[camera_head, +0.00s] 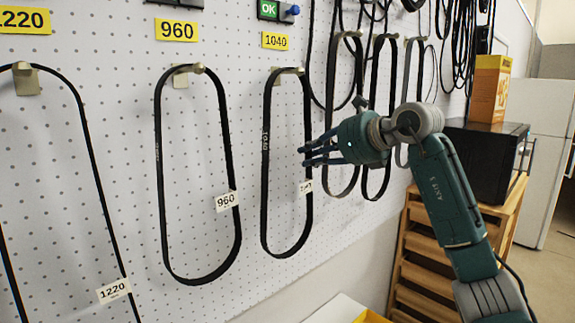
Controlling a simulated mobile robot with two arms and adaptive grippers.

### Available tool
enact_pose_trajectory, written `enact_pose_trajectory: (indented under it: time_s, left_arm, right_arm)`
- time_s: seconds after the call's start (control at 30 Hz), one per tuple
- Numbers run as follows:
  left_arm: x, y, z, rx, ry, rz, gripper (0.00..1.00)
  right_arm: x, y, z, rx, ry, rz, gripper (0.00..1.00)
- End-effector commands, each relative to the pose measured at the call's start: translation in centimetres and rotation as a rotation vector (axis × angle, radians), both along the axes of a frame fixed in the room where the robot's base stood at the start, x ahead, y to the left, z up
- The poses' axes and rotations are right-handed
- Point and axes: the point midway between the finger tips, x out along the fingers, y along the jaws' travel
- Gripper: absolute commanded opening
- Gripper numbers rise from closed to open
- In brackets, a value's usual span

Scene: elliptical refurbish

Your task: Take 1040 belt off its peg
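The 1040 belt (266,170) is a black loop hanging on its peg (300,71), below the yellow 1040 label (275,41). The finger gap is not clear from this angle. My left gripper is not in view.
The 960 belt (160,170) and the 1220 belt (85,125) hang to the left on the white pegboard (130,60). More black belts (388,100) hang close behind my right gripper. A wooden drawer unit (425,260) bearing a black box (490,155) stands at right.

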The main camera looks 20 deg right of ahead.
Motion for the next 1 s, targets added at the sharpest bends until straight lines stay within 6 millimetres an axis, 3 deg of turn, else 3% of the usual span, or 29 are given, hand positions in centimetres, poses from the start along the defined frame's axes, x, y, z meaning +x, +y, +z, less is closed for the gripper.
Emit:
enact_pose_trajectory:
  time_s: [0.03,0.2,0.43,0.53,0.57,1.0]
  left_arm:
    - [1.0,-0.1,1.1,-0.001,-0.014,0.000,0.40]
    - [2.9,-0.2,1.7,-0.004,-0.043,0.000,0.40]
    - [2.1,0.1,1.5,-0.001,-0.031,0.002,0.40]
    - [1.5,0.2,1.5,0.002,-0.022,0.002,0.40]
    - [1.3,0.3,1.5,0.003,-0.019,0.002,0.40]
    - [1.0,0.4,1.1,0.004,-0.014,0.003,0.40]
  right_arm:
    - [0.7,0.3,0.1,0.002,0.002,0.002,0.19]
    - [2.1,0.6,-0.7,0.001,-0.001,0.000,0.19]
    - [2.2,0.6,-0.9,0.000,-0.001,-0.001,0.19]
    - [2.2,0.6,-0.9,0.000,-0.001,-0.001,0.01]
    - [2.2,0.6,-0.9,0.000,-0.001,-0.001,0.00]
    - [2.1,0.6,-0.7,0.001,-0.003,-0.001,0.00]
